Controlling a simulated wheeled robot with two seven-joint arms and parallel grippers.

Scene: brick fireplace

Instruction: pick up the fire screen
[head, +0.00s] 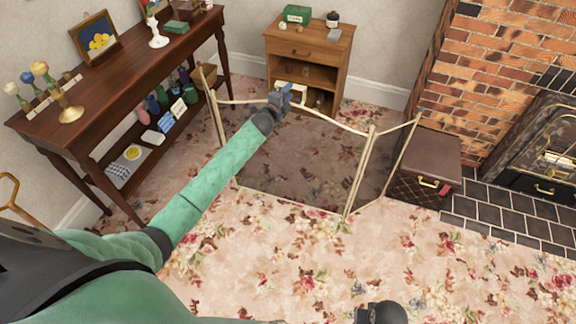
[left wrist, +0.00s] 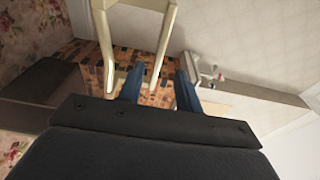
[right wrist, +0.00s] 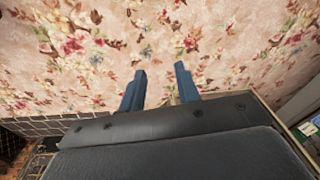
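The fire screen (head: 310,165) stands upright on the carpet in the head view. It has a dark see-through mesh, a pale gold frame and folded side panels. My left gripper (head: 283,95) is at the middle of its top edge, by the pale handle (head: 298,93). In the left wrist view the two blue fingers (left wrist: 158,88) are apart, and one bar of the pale handle (left wrist: 165,45) shows between them. I cannot tell whether they touch it. My right gripper (right wrist: 160,85) is open and empty above the carpet.
A brown chest (head: 428,158) stands right of the screen, before the brick fireplace (head: 515,55). A small wooden cabinet (head: 308,47) is behind it. A long dark table (head: 105,80) with vases and frames stands left. The carpet (head: 300,255) in front is clear.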

